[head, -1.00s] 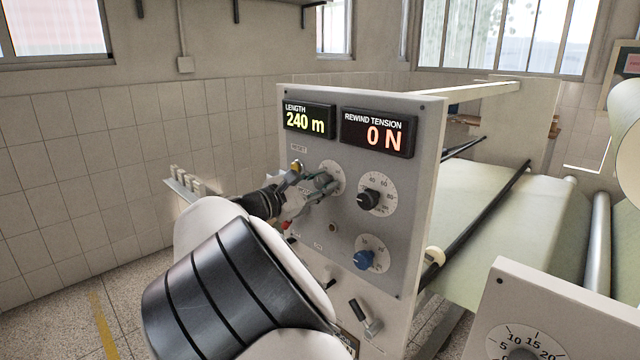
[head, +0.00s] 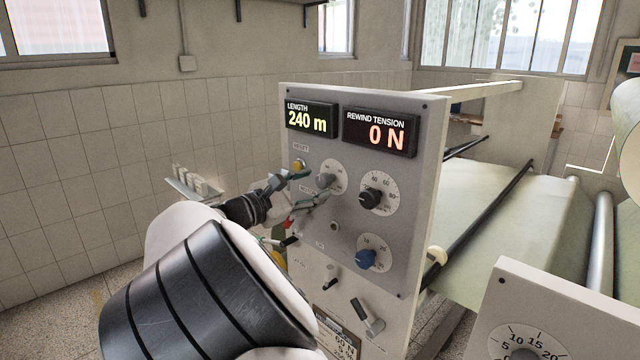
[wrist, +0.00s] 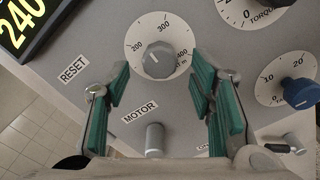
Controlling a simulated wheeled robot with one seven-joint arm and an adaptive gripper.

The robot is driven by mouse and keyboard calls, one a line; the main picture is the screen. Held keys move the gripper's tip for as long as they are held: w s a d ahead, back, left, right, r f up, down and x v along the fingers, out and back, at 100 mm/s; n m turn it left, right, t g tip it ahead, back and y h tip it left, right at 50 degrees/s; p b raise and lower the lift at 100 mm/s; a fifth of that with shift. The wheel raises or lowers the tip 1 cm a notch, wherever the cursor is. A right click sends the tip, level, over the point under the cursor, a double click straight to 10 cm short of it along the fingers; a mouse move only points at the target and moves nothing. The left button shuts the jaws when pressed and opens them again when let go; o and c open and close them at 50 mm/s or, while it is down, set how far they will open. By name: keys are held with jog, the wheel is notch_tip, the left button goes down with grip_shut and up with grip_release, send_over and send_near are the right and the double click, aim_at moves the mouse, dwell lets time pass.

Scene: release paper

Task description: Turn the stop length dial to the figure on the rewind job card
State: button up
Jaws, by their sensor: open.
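The stop length dial is a white disc with a grey knob (wrist: 159,60), marked 200, 300 and 400 in the wrist view. In the head view, the dial (head: 333,172) is on the grey panel, with its lower left behind my fingers. The length display (head: 307,118) reads 240 m. My gripper (wrist: 160,75) is open, its green-padded fingers at either side of the knob and apart from it. It also shows in the head view (head: 303,189). A card (head: 338,336) low on the panel is partly hidden by my arm; its text is too small to read surely.
A black torque knob (head: 370,198) and a blue knob (head: 367,259) are right of the dial. The yellow reset button (head: 300,165) is close to my fingers. A grey motor control (wrist: 155,139) lies below the dial between my fingers. The tension display (head: 379,132) reads 0 N.

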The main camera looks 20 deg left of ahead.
jog(key=v, duration=0.8)
jog(key=shift+s, duration=0.1)
dwell(0.3)
